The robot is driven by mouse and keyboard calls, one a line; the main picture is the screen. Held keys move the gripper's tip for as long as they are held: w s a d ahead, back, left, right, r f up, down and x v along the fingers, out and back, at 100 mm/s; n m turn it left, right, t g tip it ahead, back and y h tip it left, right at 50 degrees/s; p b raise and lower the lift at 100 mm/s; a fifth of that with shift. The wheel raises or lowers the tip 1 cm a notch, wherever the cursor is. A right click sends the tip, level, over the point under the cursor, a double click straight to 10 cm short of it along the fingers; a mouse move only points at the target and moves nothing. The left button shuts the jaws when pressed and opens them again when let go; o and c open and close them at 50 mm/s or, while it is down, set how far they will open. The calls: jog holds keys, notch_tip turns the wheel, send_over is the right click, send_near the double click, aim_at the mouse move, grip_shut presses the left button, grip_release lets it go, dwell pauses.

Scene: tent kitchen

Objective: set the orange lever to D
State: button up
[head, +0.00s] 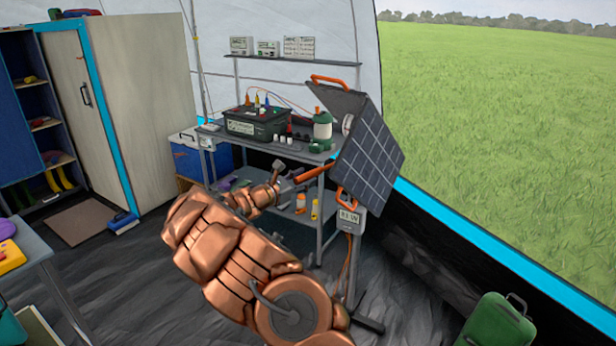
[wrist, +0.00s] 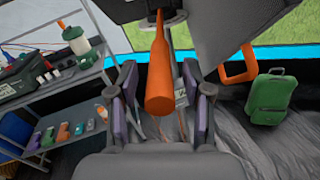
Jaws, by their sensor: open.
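The orange lever (wrist: 160,75) is a smooth, bottle-shaped grip in the wrist view, pointing towards me. Its far end meets a dark mount below the solar panel (head: 370,150). In the head view the orange lever (head: 314,173) sticks out leftward from beside the panel. My gripper (wrist: 167,88) is open, with one purple-padded finger on each side of the lever's near end. Gaps show on both sides, so I see no grip on it. In the head view my gripper (head: 283,176) is just left of the lever. No letter D is readable.
A shelf bench (head: 225,133) with a black battery (head: 257,125) and a green-white canister (head: 322,125) stands behind, left of the panel. A meter box (head: 348,217) hangs below the panel. A green suitcase (head: 496,322) is at lower right. The floor between is mostly clear.

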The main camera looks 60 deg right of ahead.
jog(key=shift+x, duration=0.95)
jog(key=shift+c, duration=0.3)
grip_shut()
